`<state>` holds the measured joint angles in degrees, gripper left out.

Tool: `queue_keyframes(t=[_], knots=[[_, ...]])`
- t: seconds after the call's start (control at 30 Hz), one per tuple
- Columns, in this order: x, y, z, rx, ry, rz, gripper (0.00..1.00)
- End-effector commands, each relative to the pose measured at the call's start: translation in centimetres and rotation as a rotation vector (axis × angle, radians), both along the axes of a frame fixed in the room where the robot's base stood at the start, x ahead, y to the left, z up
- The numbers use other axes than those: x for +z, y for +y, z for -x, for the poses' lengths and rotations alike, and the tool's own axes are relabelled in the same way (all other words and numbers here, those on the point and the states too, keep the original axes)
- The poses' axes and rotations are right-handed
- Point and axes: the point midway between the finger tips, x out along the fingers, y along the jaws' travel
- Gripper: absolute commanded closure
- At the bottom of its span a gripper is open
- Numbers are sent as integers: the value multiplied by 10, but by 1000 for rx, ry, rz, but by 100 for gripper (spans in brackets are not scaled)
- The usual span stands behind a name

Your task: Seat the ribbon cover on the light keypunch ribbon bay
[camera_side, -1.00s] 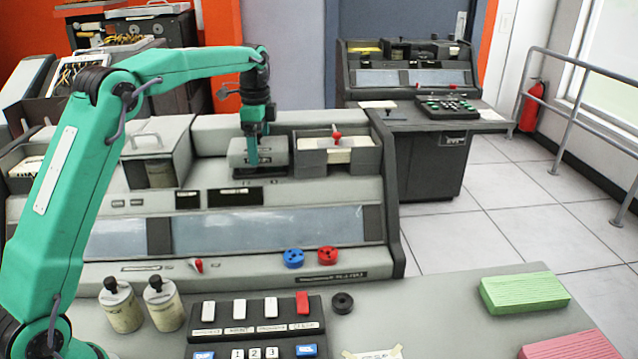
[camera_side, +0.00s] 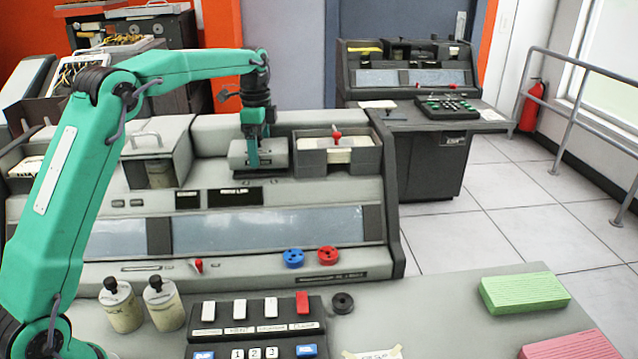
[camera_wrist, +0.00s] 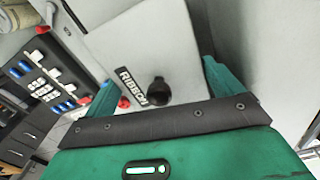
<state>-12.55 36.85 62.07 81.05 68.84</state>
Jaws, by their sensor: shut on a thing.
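The ribbon cover (camera_side: 276,153) is a grey box at the top of the light keypunch (camera_side: 190,235), over the ribbon bay, which it hides. In the wrist view, its top (camera_wrist: 150,45) carries a RIBBON label and a black knob (camera_wrist: 158,90). My gripper (camera_side: 253,158) is shut on the cover from above, with a green finger at either side of it in the wrist view. Only a thin dark line shows under the cover in the side view. I cannot tell whether it rests fully in the bay.
An open compartment with a red-knobbed lever (camera_side: 337,136) stands close to the right of the cover. A raised grey housing (camera_side: 155,150) stands to its left. A darker keypunch (camera_side: 432,170) stands farther back. Green cards (camera_side: 524,292) lie at the front right.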

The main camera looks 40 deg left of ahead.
Motion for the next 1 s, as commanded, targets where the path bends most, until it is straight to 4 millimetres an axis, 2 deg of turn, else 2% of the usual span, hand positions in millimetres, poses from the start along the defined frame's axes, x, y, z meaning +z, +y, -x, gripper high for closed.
queue_keyframes(t=[0.5,1.0], knots=[[-10,0,0,0,0,0,33],[-10,0,0,0,0,0,33]])
